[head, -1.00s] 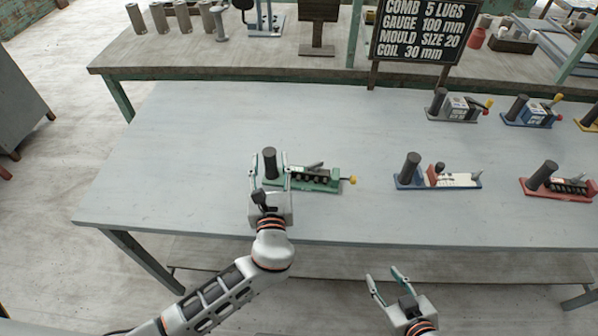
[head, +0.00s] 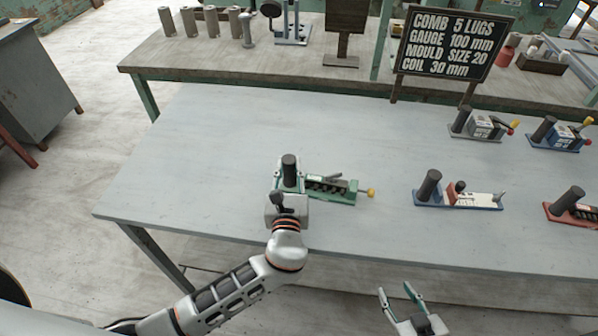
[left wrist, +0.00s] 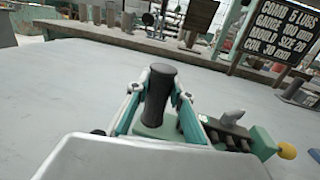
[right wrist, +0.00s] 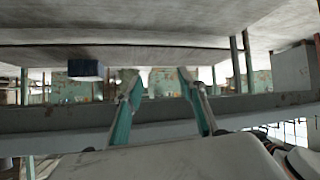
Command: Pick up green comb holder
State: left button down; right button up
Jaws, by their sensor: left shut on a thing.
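The green comb holder (head: 333,189) lies on the grey table, with a dark upright cylinder at its left end and a yellow knob at its right end. It also shows in the left wrist view (left wrist: 262,143). My left gripper (head: 289,172) is shut on the dark cylinder of the green comb holder; in the left wrist view its fingers (left wrist: 159,97) stand on either side of that cylinder. The holder appears to rest on the table. My right gripper (head: 398,292) is open and empty in front of the table's near edge; its spread fingers show in the right wrist view (right wrist: 158,92).
A blue-based holder (head: 458,198) and a red holder (head: 574,208) stand to the right. A grey holder (head: 484,126) and a blue holder (head: 560,134) stand behind them. A black sign (head: 452,44) stands at the back. The table's left part is clear.

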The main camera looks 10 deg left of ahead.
pick_arm(q)
notch_tip(320, 180, up, 19)
jog(key=p, duration=0.2)
notch_tip(320, 180, down, 6)
jog(key=b, duration=0.3)
jog(key=shift+f, duration=0.25)
jog(key=shift+f+b, duration=0.85)
jog(key=shift+f, duration=0.45)
jog(key=shift+f+b, duration=1)
jog(key=shift+f, duration=0.95)
jog(key=shift+f+b, duration=0.85)
jog(key=shift+f, duration=0.8)
pick_arm(e)
notch_tip(320, 180, down, 8)
jog(key=s, duration=0.1)
jog(key=shift+r, duration=0.25)
pick_arm(q)
jog(key=shift+f, duration=0.1)
